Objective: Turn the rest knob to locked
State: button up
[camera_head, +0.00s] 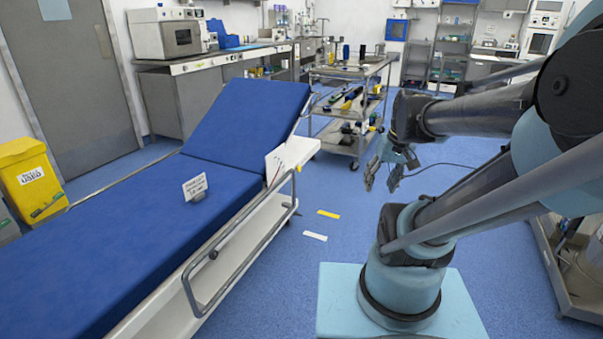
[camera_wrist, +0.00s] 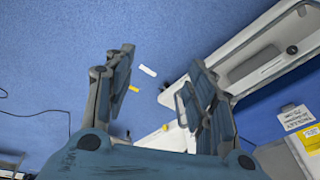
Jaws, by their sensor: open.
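The bed (camera_head: 120,250) has a blue mattress with its backrest (camera_head: 250,125) raised. A small dark knob (camera_head: 213,254) sits on its near side by the metal rail. A small yellow piece (camera_head: 299,168) shows at the rail's far end, beside a white plate (camera_head: 277,160) with a red mark. I cannot tell which is the rest knob, or its setting. My gripper (camera_head: 380,182) is open and empty, pointing down over the floor, right of the bed and apart from it. In the wrist view its fingers (camera_wrist: 160,65) are spread, with the bed's white side (camera_wrist: 235,75) beyond the right finger.
A card (camera_head: 195,187) stands on the mattress. A steel trolley (camera_head: 345,77) with tools stands behind my gripper. A yellow bin (camera_head: 32,180) stands left.

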jog(key=w+a+r+n+y, duration=0.1)
jog(key=w+a+r, duration=0.1)
jog(key=w, duration=0.4)
jog(key=w+a+r+n+y, duration=0.1)
jog(key=w+a+r, duration=0.1)
jog(key=w, duration=0.3)
jog(key=w+a+f+n+y, duration=0.2)
jog(key=w, duration=0.8)
jog(key=w+a+f+n+t+y, duration=0.1)
jog(key=w+a+f+y, duration=0.15)
jog(key=w, duration=0.75)
jog(key=w+a+f+n+y, duration=0.1)
jog(key=w+a+n+y, duration=0.15)
jog(key=w, duration=0.75)
jog(key=w+a+f+n+t+y, duration=0.1)
jog(key=w+a+f+n+y, duration=0.15)
jog(key=w+f, duration=0.95)
jog(key=n+t+y, duration=0.2)
jog(key=y, duration=0.2)
send_near(298, 169)
jog(key=w+x, duration=0.1)
jog(key=x, duration=0.7)
jog(key=shift+w+f, duration=0.25)
jog(key=shift+w, duration=0.1)
jog(key=shift+d, duration=0.1)
jog(key=shift+c, duration=0.6)
jog(key=c, duration=1)
